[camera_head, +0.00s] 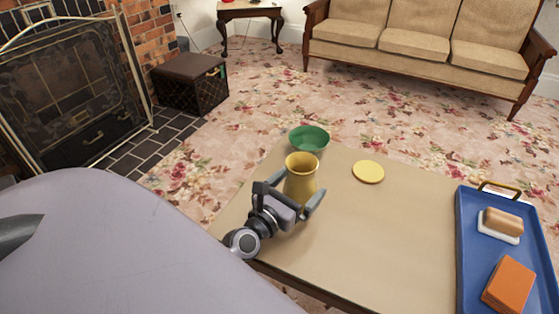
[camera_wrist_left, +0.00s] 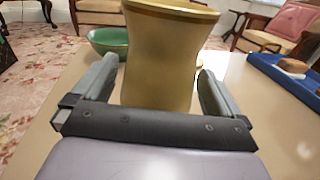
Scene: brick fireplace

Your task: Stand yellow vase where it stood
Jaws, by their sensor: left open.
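The yellow vase (camera_head: 301,180) stands upright on the tan table (camera_head: 345,245), near its far left part. In the left wrist view the vase (camera_wrist_left: 162,60) fills the middle, between the two fingers. My left gripper (camera_head: 290,198) is open around the lower part of the vase, with a finger on each side. The wrist view shows the gripper (camera_wrist_left: 155,88) with small gaps beside the vase. The vase's base is hidden behind the gripper. My right gripper does not show.
A green bowl (camera_head: 309,138) sits just behind the vase. A flat yellow disc (camera_head: 368,172) lies to its right. A blue tray (camera_head: 470,250) at the table's right holds a soap-like block on a white dish (camera_head: 500,226) and an orange block (camera_head: 509,285). Bare tabletop lies between.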

